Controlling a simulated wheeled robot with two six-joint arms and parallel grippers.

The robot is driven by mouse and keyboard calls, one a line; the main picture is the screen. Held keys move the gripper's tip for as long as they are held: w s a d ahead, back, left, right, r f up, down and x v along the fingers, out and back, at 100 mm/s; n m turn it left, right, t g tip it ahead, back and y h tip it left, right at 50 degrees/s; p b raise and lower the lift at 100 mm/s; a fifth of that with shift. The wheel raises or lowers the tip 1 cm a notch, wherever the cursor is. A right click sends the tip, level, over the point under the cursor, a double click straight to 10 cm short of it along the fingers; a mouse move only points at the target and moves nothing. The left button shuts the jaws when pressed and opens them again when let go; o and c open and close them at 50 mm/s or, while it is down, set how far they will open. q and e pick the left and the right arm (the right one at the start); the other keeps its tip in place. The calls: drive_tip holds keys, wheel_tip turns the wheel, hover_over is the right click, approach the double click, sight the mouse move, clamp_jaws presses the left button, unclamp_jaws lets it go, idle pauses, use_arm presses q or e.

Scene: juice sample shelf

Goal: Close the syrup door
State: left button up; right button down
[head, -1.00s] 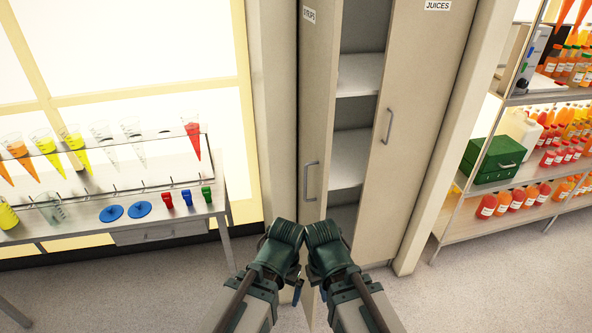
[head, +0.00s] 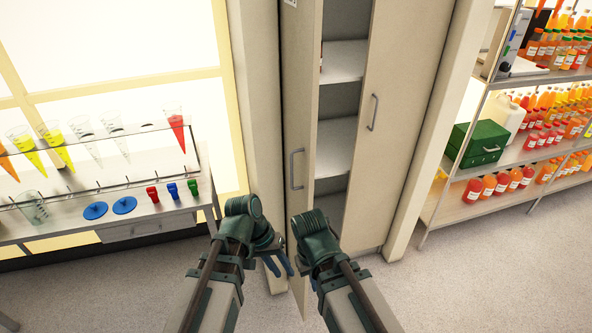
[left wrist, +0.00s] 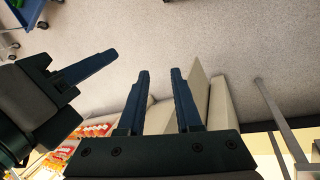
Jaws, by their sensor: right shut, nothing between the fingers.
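A tall beige cabinet stands ahead with an open gap showing its shelves (head: 340,140). The left door, which I take as the syrup door (head: 301,90), stands open, its vertical handle (head: 298,168) facing me; its label is cut off at the top. My left gripper (head: 280,264) is low in front of this door's lower part, below the handle. In the left wrist view its fingers (left wrist: 160,72) are apart, with nothing seen held; beige panels lie just right of them. My right gripper, shut and empty, shows in the left wrist view (left wrist: 112,57); its arm hides most of it in the head view.
The right door (head: 395,120) with its own handle (head: 374,112) is beside the gap. A bench (head: 150,222) with funnels and clips stands at the left. A bottle rack (head: 470,205) with a green box (head: 478,148) stands at the right. Floor is clear in front.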

use_arm(q)
drive_tip(key=w+r+h, duration=0.1)
drive_tip(key=w+r+n+h, duration=0.1)
drive_tip(key=w+h, duration=0.1)
drive_tip(key=w+r+h, duration=0.1)
drive_tip(key=w, duration=0.1)
drive_tip(key=shift+w+d+r+n+t+h+b, duration=0.2)
drive_tip(key=shift+n+t+h+b, duration=0.2)
clamp_jaws()
drive_tip(key=n+t+h+b, duration=0.2)
drive_tip(key=n+t+h, duration=0.25)
drive_tip(key=h, duration=0.35)
approach(308, 168)
drive_tip(key=shift+m+t, duration=0.45)
drive_tip(key=shift+m, duration=0.1)
drive_tip(key=x, duration=0.6)
drive_tip(key=shift+s+d+f, duration=0.15)
drive_tip(key=shift+s+d, duration=0.05)
drive_tip(key=shift+d, duration=0.25)
